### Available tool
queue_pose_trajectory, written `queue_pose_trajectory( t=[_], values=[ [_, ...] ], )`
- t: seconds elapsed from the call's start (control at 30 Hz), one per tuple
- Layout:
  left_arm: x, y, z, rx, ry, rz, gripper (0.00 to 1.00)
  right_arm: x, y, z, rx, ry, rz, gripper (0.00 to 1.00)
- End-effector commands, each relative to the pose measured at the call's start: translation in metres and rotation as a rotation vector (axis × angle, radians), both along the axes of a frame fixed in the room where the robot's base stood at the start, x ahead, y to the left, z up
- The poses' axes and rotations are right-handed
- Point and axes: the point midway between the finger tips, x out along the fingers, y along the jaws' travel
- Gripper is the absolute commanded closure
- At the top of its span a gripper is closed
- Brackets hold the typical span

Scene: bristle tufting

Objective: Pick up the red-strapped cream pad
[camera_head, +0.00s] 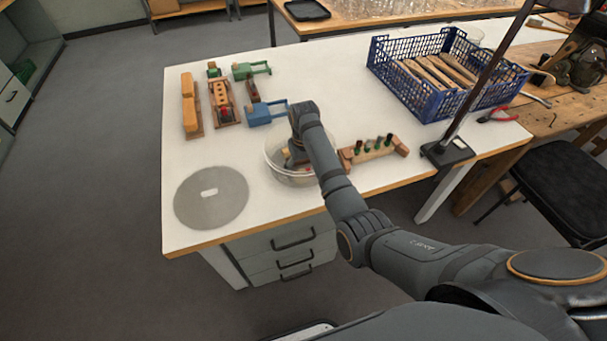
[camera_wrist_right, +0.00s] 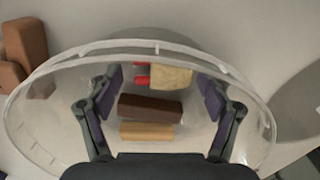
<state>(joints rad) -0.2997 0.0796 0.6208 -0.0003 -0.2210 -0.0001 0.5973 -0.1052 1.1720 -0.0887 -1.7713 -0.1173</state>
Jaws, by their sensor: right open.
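The red-strapped cream pad (camera_wrist_right: 170,76) lies in a clear round bowl (camera_wrist_right: 250,92), towards the far side in the right wrist view, with two red strap ends at its left. A dark brown block (camera_wrist_right: 150,107) and a light wooden block (camera_wrist_right: 147,131) lie below it in that view. My right gripper (camera_wrist_right: 161,84) is open and empty, pointing down over the bowl with its fingers to either side of the pad. In the head view the arm and right gripper (camera_head: 297,153) hide most of the bowl's contents. My left gripper is not in view.
On the white table (camera_head: 230,152), a wooden holder with dark pegs (camera_head: 372,149) stands right of the bowl. A grey disc (camera_head: 211,197) lies front left. Wooden and coloured tools (camera_head: 222,100) stand behind. A blue crate (camera_head: 432,72) and a lamp base (camera_head: 447,151) are at the right.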

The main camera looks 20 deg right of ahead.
Motion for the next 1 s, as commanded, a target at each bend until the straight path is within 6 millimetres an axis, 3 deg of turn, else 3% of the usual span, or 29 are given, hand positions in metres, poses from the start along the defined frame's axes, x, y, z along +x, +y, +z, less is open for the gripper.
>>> queue_pose_trajectory(
  t=[0.17,0.5,0.77,1.0],
  values=[
    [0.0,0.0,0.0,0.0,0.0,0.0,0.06,0.0,0.0,-0.001,0.0,0.0,0.0,0.21],
    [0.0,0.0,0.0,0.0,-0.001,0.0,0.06,0.0,0.0,0.0,0.0,-0.001,0.0,0.62],
    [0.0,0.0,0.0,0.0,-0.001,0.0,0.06,0.0,0.0,0.002,0.0,-0.002,0.0,0.62],
    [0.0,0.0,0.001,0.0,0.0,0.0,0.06,0.001,0.0,0.032,0.001,-0.005,0.0,0.63]
  ],
)
